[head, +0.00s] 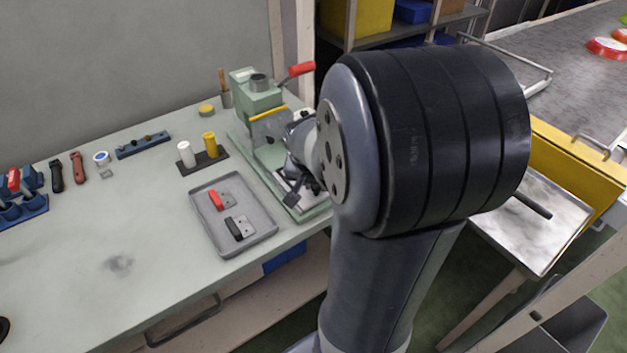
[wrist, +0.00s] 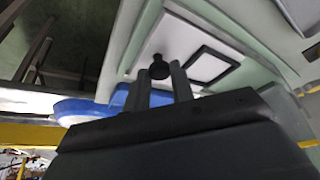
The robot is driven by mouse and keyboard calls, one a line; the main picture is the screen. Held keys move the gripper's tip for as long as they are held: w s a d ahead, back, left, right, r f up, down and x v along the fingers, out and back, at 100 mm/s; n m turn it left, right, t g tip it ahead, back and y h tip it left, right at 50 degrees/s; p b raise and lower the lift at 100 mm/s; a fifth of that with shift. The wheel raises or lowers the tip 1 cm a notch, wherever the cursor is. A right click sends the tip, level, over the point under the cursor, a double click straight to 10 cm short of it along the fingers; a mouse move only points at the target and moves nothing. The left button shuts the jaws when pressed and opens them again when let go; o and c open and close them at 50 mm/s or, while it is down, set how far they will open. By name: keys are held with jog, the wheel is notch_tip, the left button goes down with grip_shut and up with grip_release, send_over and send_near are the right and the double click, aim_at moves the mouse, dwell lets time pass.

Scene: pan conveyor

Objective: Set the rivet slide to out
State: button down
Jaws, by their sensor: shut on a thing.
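A green rivet press (head: 262,98) with a red-gripped lever (head: 301,69) stands at the back of the bench. My gripper (head: 303,187) is low at the front of the press, partly hidden by my arm. In the wrist view the two fingers of my gripper (wrist: 162,88) are close together at a small black knob (wrist: 155,65), and they are shut on it. The knob sits over a white plate (wrist: 190,52) in the green base, beside a black square frame (wrist: 213,65). I take the knob for the slide's; its in or out position cannot be told.
A grey tray (head: 200,228) with a red-handled and a black-handled part lies left of the press. White and yellow cylinders (head: 209,146) stand on a dark holder behind it. The bench's left front is mostly clear. A conveyor (head: 590,75) is at the right.

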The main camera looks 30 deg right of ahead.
jog(key=c, duration=1.2)
grip_release()
jog(key=shift+s, duration=0.25)
jog(key=shift+r, duration=0.1)
jog(key=p+v, duration=0.1)
jog(key=v, duration=0.9)
jog(key=shift+r, duration=0.3)
jog(key=shift+f, duration=0.1)
jog(key=b+x, duration=0.1)
jog(key=x, duration=0.9)
jog(key=shift+f, duration=0.2)
jog(key=shift+w+f, duration=0.1)
jog(key=shift+w, duration=1.25)
